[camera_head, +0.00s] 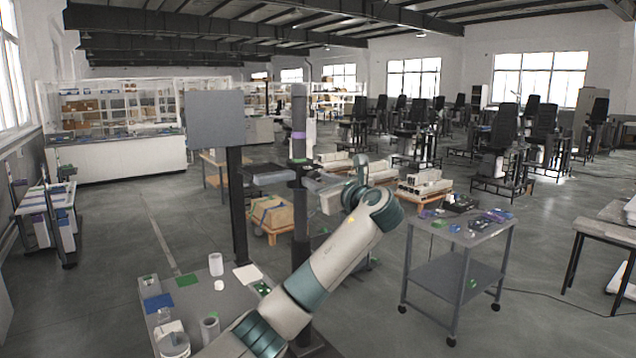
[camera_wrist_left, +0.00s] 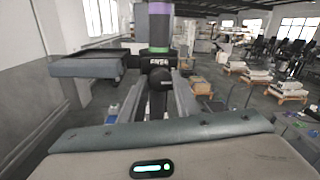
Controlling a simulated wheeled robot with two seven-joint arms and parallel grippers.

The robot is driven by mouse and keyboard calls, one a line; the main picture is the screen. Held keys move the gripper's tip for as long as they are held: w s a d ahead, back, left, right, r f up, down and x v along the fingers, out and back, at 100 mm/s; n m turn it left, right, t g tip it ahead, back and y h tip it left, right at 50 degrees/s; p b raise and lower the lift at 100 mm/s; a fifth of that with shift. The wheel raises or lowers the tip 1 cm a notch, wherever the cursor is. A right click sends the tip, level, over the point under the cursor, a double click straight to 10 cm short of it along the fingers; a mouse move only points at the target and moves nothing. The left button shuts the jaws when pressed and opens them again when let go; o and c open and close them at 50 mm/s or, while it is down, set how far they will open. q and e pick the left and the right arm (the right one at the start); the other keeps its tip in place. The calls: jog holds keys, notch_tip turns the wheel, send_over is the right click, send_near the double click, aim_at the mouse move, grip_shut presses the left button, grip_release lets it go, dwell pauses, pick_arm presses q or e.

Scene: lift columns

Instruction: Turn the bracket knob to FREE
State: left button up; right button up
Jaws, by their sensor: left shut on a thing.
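The dark lift column (camera_head: 299,220) stands upright at the centre of the head view, with a purple band near its upper part. A dark bracket (camera_head: 268,172) juts left from it; it also shows in the wrist view (camera_wrist_left: 90,66). The dark round bracket knob (camera_wrist_left: 160,82) faces the wrist camera, below a small white-lettered label I cannot read surely. My left gripper (camera_head: 318,183) is at the column's bracket; its fingers (camera_wrist_left: 160,104) lie on both sides of the knob and are shut on it. The knob's pointer is not clear. My right gripper is out of view.
A dark post with a grey panel (camera_head: 215,118) stands left of the column. A grey bench (camera_head: 190,285) with cups and coloured pieces is at lower left. A wheeled cart (camera_head: 455,250) with small parts is at right. Pallets with boxes (camera_head: 272,215) stand behind.

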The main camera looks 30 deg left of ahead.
pick_arm(q)
jog(key=shift+w+f+n+g+y+b, duration=0.1)
jog(key=shift+n+g+y+b, duration=0.15)
jog(key=shift+n+b, duration=4)
jog(key=shift+f+n+g+y+b, duration=0.15)
jog(key=shift+n+y+b, duration=0.2)
jog(key=shift+n+b, duration=3.9)
jog(key=shift+r+n+p, duration=0.1)
jog(key=shift+n+p, duration=0.6)
jog(key=shift+n, duration=0.2)
jog(key=o, duration=1)
jog(key=shift+o, duration=0.2)
jog(key=shift+d, duration=0.15)
